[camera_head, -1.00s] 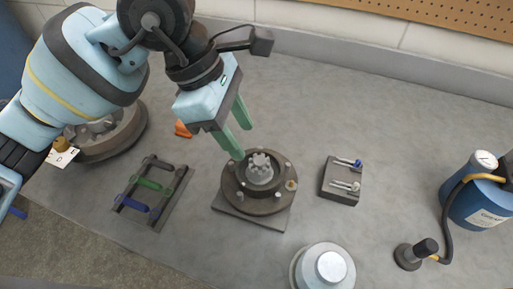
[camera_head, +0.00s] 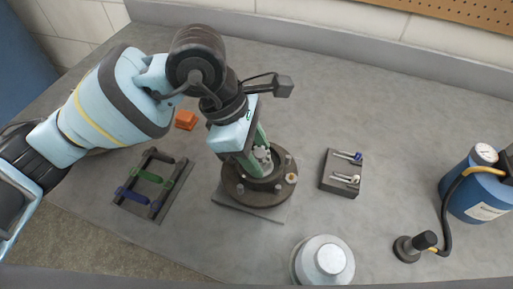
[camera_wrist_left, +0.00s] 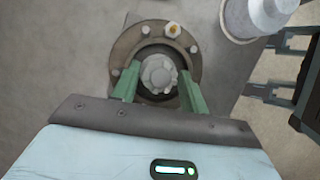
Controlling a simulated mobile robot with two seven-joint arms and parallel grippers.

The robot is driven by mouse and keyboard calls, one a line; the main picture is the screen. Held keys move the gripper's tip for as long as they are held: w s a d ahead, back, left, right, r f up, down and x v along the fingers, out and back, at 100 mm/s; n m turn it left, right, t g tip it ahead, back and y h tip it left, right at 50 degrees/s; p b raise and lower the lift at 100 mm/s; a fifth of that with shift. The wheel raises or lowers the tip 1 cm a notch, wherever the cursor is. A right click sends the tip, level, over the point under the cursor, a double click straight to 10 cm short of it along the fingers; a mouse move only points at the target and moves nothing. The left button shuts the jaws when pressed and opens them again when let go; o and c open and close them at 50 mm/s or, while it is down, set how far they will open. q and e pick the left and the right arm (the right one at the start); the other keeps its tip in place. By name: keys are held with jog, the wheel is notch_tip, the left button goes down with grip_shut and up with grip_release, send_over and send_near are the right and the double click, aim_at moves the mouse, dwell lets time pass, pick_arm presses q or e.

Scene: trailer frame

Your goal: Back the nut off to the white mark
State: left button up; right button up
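A grey castellated nut (camera_head: 262,158) sits at the centre of a dark round hub (camera_head: 243,195) with studs around its rim. The nut (camera_wrist_left: 159,75) and the hub (camera_wrist_left: 194,58) also show in the left wrist view. My left gripper (camera_head: 255,152) reaches down over the hub. Its two green fingers (camera_wrist_left: 158,88) stand on either side of the nut, with a small gap visible beside it. The gripper is open. I cannot make out a white mark on the nut or hub. My right gripper cannot be made out.
A dark rack with green and blue bars (camera_head: 164,174) lies left of the hub. An orange block (camera_head: 186,120) is behind it. A dark block with pins (camera_head: 329,170) stands right, a silver canister (camera_head: 318,250) in front, and a blue tank (camera_head: 465,200) far right.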

pick_arm(q)
jog(key=c, duration=0.6)
jog(key=n+t, duration=0.1)
jog(key=n, duration=0.2)
jog(key=shift+s+p, duration=0.1)
jog(key=shift+p, duration=0.25)
jog(key=shift+n+t, duration=0.4)
jog(key=shift+n, duration=0.3)
jog(key=o, duration=0.7)
jog(key=v, duration=0.7)
jog(key=shift+a+r, duration=0.1)
jog(key=shift+r, duration=0.3)
